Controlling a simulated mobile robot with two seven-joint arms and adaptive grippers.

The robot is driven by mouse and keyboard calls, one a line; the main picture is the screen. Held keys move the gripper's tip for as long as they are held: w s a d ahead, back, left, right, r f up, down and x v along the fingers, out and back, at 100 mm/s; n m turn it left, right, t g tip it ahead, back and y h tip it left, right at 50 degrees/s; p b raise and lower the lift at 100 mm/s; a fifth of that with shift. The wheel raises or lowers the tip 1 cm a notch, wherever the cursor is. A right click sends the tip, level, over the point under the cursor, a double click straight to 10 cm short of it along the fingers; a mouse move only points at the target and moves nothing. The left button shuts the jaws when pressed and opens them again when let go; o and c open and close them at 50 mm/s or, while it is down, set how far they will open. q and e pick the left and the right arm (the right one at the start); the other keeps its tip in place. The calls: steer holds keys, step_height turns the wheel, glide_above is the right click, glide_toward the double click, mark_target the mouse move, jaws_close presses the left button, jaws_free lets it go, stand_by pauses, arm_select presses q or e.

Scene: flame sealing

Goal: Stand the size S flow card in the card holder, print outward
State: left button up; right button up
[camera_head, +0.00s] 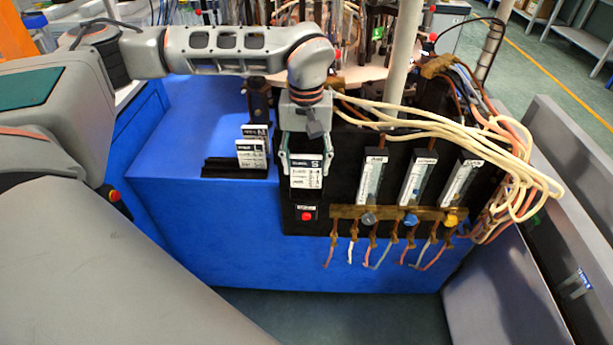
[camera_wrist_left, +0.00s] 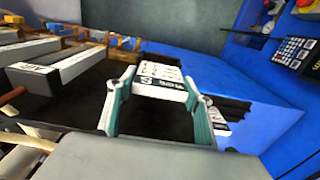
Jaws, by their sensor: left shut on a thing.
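The size S flow card (camera_head: 306,176) is white with a dark header marked S and printed lines below. Its print faces outward toward the head camera. My left gripper (camera_head: 306,163) is shut on it, with one green finger at each side edge. The card is upright in front of the black panel's left part, above a red button. In the left wrist view the card (camera_wrist_left: 160,78) sits between the fingertips of the gripper (camera_wrist_left: 158,88). I cannot make out a card holder behind it, nor whether the card touches the panel. My right gripper is out of view.
A black slotted rack (camera_head: 219,168) with other white cards (camera_head: 251,153) stands on the blue top (camera_head: 180,135) to the left. Flow meters (camera_head: 371,178) with knobs line the black panel (camera_head: 335,153) to the right. Pale hoses (camera_head: 470,125) hang over its top. The red button (camera_head: 306,215) lies below.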

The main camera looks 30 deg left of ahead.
mark_target(306, 186)
arm_select(q)
steer(key=shift+f, duration=2.1)
steer(key=shift+f, duration=0.15)
steer(key=o, duration=1.1)
